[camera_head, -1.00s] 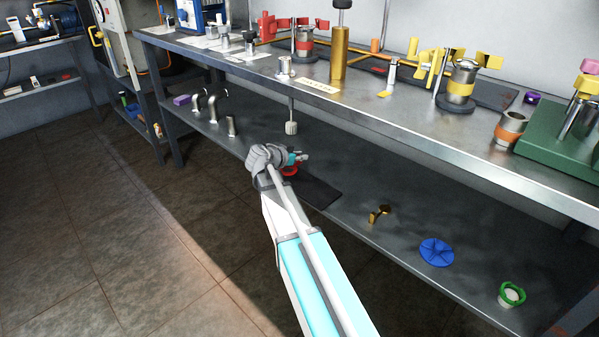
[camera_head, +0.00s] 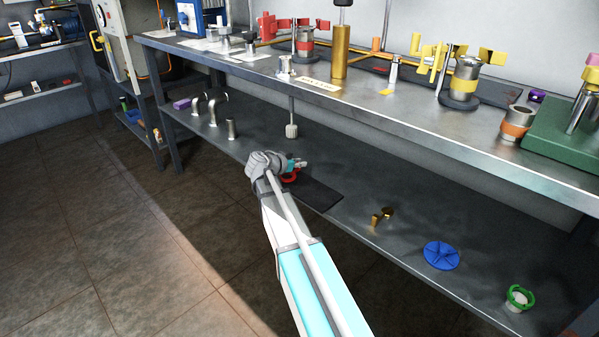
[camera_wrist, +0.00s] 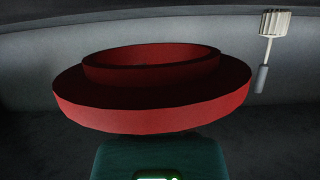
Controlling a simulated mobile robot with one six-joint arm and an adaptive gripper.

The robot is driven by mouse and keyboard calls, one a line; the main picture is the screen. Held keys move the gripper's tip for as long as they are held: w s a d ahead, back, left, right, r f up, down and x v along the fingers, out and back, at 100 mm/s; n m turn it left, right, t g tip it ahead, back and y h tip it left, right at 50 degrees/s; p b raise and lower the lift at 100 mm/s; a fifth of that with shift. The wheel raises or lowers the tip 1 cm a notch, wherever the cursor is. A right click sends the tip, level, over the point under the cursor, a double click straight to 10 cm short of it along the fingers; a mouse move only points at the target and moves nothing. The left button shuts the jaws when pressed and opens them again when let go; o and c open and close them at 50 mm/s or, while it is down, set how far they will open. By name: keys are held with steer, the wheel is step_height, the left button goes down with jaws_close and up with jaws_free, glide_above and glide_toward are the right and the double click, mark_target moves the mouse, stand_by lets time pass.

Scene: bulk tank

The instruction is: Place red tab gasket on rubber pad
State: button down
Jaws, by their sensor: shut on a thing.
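The red tab gasket (camera_head: 291,178) is held by my gripper (camera_head: 297,165) at the lower shelf, partly hidden by my wrist. In the wrist view the gasket (camera_wrist: 150,112) fills the middle as a wide flat flange with a raised ring on top. The tab and the fingertips' contact do not show clearly. The rubber pad (camera_head: 320,196) is a flat black sheet on the lower shelf, just right of and below my gripper. The gasket is at the pad's far left part; I cannot tell whether it touches the pad.
A white brush (camera_head: 291,130) hangs under the upper bench close behind my gripper. Metal elbows (camera_head: 212,103) stand to the left on the lower shelf. A brass part (camera_head: 382,215), a blue disc (camera_head: 441,255) and a green ring part (camera_head: 519,297) lie to the right.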

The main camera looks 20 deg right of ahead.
steer(key=shift+f+b, duration=0.7)
steer(key=shift+f, duration=0.35)
steer(key=shift+f, duration=0.1)
steer(key=c, duration=0.6)
jaws_free()
steer(key=shift+r, duration=0.2)
steer(key=shift+s+a+r, duration=0.1)
steer(key=shift+a, duration=0.05)
steer(key=p+v, duration=0.4)
steer(key=v, duration=0.7)
steer(key=shift+a+p, duration=0.25)
steer(key=shift+p, duration=0.05)
steer(key=shift+s+r, duration=0.1)
